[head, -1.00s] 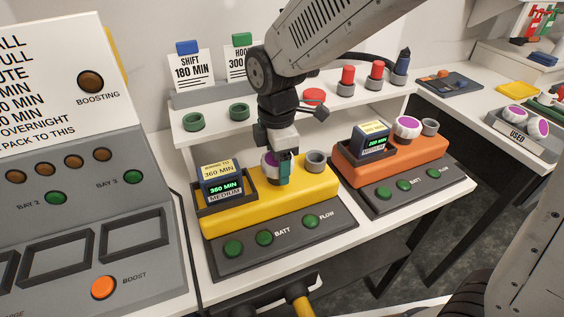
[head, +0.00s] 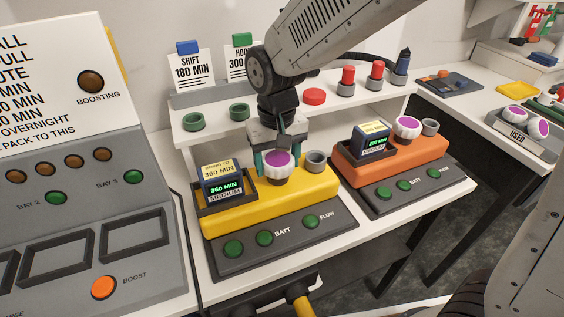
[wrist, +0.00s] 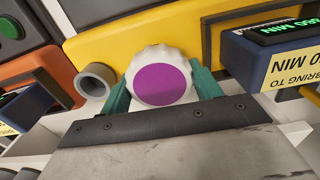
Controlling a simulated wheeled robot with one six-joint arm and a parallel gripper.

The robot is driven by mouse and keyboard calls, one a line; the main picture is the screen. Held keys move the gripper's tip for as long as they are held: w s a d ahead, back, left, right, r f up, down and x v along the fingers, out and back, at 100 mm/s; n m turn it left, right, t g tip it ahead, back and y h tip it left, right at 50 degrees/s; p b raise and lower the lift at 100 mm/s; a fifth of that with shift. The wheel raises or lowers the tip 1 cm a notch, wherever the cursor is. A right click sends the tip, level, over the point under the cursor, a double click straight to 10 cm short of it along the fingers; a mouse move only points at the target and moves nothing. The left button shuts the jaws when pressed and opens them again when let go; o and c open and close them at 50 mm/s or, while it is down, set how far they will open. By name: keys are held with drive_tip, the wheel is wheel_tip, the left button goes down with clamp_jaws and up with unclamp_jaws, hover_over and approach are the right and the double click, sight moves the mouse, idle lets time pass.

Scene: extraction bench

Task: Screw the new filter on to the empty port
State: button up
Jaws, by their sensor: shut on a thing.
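A white ribbed filter with a purple face (head: 277,166) sits at the top of the yellow unit (head: 275,205), between the display pack and a bare grey port. My gripper (head: 278,160) is shut on this filter, with a green finger on each side of it. The filter also shows in the wrist view (wrist: 162,82), between the fingers. The bare grey port (head: 315,160) is just right of the filter and shows open in the wrist view (wrist: 97,78). The filter's underside is hidden, so I cannot tell how it is seated.
A display pack reading 360 MIN (head: 222,180) stands close left of my gripper. The orange unit (head: 395,160) to the right carries another purple-faced filter (head: 407,127) and a grey port (head: 430,127). A tray labelled USED (head: 520,133) holds two filters. A shelf with colored caps runs behind.

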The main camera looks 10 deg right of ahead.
drive_tip(key=m, duration=0.4)
drive_tip(key=shift+w+m, duration=0.15)
drive_tip(key=shift+m, duration=0.15)
drive_tip(key=m, duration=0.4)
drive_tip(key=shift+m, duration=0.4)
drive_tip(key=o, duration=1.1)
